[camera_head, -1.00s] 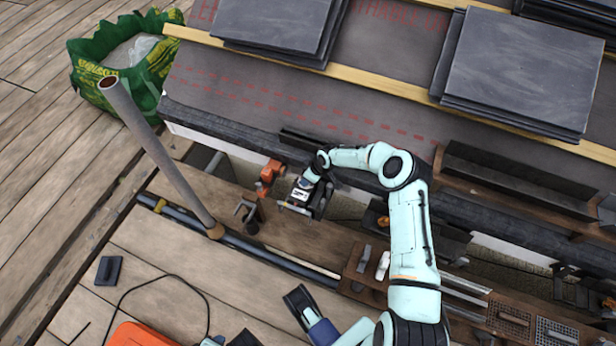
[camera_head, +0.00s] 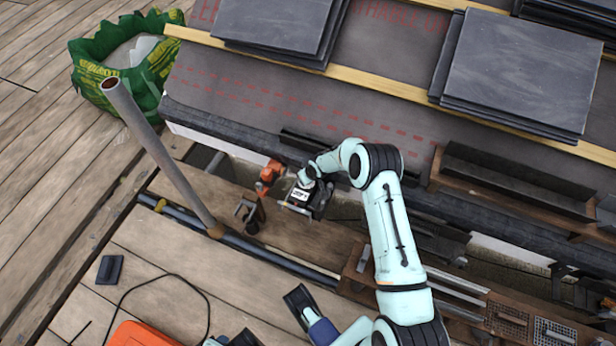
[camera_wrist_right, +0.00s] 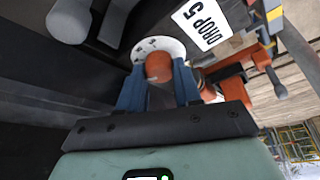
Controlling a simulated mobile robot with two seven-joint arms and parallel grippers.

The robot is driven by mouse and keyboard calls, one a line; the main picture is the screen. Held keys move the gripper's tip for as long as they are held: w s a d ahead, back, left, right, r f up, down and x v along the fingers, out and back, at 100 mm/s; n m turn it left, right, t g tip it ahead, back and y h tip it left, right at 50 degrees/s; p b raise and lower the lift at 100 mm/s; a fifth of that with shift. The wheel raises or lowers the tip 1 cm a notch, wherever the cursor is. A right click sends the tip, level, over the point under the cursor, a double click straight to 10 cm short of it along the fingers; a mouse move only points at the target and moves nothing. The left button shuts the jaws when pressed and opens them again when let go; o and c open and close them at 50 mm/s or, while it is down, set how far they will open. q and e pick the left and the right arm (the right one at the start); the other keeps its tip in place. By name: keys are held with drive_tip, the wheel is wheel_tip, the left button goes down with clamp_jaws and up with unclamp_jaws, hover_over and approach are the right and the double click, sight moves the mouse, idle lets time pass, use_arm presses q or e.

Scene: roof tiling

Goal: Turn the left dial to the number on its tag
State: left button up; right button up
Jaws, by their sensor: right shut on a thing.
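My right gripper (camera_wrist_right: 158,90) is shut on the red-brown knob (camera_wrist_right: 158,67) of a dial, its blue fingers on either side. The dial's round white face (camera_wrist_right: 146,46) with dark marks shows behind the knob, partly hidden. The marks are too small to read. A white tag (camera_wrist_right: 203,24) beside the dial reads "DROP 5"; it also shows in the head view (camera_head: 299,194). In the head view my right gripper (camera_head: 305,182) is at this small device, beside the eaves. Dark and blue parts at the bottom edge (camera_head: 318,328) seem to be my left gripper, cut off by the frame.
An orange clamp (camera_head: 268,175) stands just left of the device. A slanted grey pole (camera_head: 160,155) rises farther left. Slate stacks (camera_head: 520,70) lie on the roof. A green bag (camera_head: 120,65) stands at the upper left. The left decking is mostly clear.

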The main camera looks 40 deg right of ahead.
drive_tip(key=m, duration=0.1)
drive_tip(key=m+h, duration=0.1)
drive_tip(key=shift+w+a+m+b, duration=0.15)
drive_tip(key=shift+a+m+b, duration=0.1)
drive_tip(key=shift+m+b, duration=0.15)
drive_tip(key=m+h+b, duration=0.1)
drive_tip(key=m, duration=0.2)
drive_tip(key=shift+m+g, duration=0.3)
drive_tip(key=shift+g, duration=0.1)
drive_tip(key=shift+f+m+h, duration=0.1)
drive_tip(key=shift+m+h, duration=0.2)
drive_tip(key=shift+m, duration=0.1)
use_arm(q)
drive_tip(key=shift+g+y, duration=0.3)
drive_tip(key=shift+s+a+f+b, duration=0.15)
drive_tip(key=shift+a+f+b, duration=0.2)
drive_tip(key=shift+f, duration=0.55)
drive_tip(key=shift+s+a+f+b, duration=0.15)
drive_tip(key=shift+a+f+b, duration=0.2)
drive_tip(key=shift+f, duration=0.6)
drive_tip(key=shift+s+a+f+b, duration=0.15)
drive_tip(key=shift+a+f+b, duration=0.2)
drive_tip(key=shift+f, duration=0.55)
use_arm(e)
drive_tip(key=shift+m+g+h, duration=0.4)
drive_tip(key=shift+m+g, duration=0.3)
drive_tip(key=shift+m, duration=1.1)
drive_tip(key=o, duration=0.7)
drive_tip(key=shift+o, duration=0.2)
